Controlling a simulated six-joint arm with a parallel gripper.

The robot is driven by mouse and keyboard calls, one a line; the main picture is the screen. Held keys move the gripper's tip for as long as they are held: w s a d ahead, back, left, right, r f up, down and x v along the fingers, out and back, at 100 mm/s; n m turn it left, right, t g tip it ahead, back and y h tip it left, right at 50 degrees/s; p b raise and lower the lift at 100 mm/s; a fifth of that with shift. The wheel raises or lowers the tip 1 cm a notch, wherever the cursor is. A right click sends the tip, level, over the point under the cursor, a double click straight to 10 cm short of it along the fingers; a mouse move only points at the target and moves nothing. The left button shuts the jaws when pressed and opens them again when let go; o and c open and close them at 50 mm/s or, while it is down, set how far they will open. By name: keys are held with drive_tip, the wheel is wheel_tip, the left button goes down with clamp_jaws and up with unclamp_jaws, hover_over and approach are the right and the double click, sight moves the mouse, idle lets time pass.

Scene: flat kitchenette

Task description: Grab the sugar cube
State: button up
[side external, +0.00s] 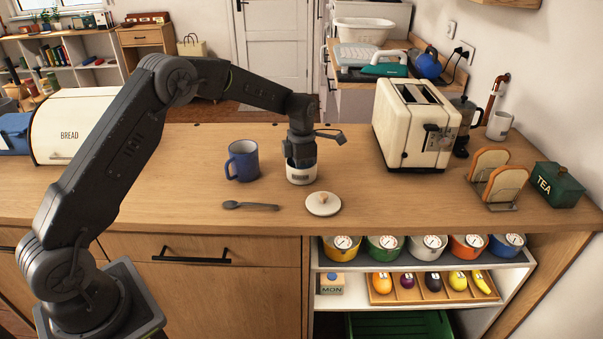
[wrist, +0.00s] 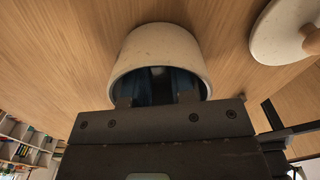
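A white sugar bowl (side external: 301,175) stands upright on the wooden counter, with its lid off. My gripper (side external: 301,161) points straight down into the bowl's mouth, and its fingertips are hidden by the wall. In the wrist view the bowl (wrist: 160,47) surrounds the fingers of my gripper (wrist: 157,90), which are spread apart with a dark gap between them. A small pale patch shows deep in that gap; I cannot tell if it is a sugar cube. The round lid (side external: 323,204) with a knob lies on the counter in front of the bowl, and also shows in the wrist view (wrist: 284,30).
A blue mug (side external: 243,161) stands close left of the bowl and a grey spoon (side external: 250,206) lies in front of it. A cream toaster (side external: 412,127), a toast rack (side external: 494,188) and a green tea tin (side external: 558,186) stand to the right. A bread bin (side external: 75,128) is far left.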

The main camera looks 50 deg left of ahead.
clamp_jaws()
idle(0.3)
